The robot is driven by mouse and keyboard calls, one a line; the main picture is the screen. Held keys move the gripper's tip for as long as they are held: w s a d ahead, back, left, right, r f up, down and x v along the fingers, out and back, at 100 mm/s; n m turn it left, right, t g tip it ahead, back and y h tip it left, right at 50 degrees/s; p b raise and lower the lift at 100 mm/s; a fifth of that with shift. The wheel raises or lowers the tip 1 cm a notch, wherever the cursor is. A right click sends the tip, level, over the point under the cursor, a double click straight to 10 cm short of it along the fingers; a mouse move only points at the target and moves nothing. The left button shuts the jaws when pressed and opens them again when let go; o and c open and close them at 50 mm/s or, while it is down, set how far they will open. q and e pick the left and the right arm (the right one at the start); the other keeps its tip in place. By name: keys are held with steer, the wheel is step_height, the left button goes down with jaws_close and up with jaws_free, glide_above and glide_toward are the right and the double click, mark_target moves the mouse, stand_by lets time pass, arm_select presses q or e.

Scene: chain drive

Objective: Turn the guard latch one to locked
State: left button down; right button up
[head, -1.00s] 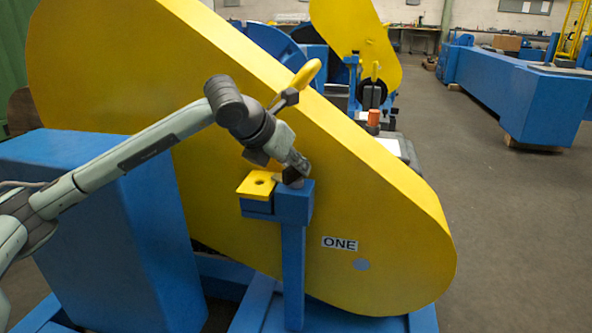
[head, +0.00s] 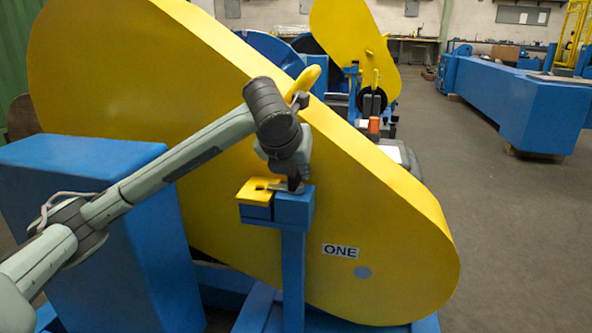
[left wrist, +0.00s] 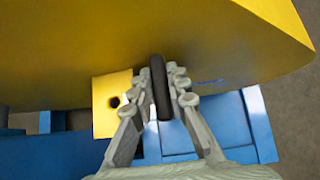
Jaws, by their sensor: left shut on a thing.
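Guard one is the large yellow cover with the label "ONE" (head: 341,251). Its latch is on top of a blue post (head: 293,255), beside a yellow tab (head: 252,196) with a hole. In the head view my left gripper (head: 294,184) points down at the latch and hides much of it; a thin grey piece shows at its tips, reaching toward the tab. In the left wrist view the gripper (left wrist: 163,88) is shut on the dark latch handle (left wrist: 161,90), a narrow bar between the fingers. My right gripper is out of view.
A blue box-shaped housing (head: 100,225) stands left of the post, under my left arm. The yellow cover rises close behind the gripper. A second yellow guard (head: 350,40) stands farther back. The floor to the right (head: 510,250) is clear.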

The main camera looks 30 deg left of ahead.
arm_select(q)
steer(key=shift+f, duration=0.15)
steer(key=c, duration=1.5)
jaws_free()
steer(key=v, duration=1.2)
steer(key=shift+s, duration=0.1)
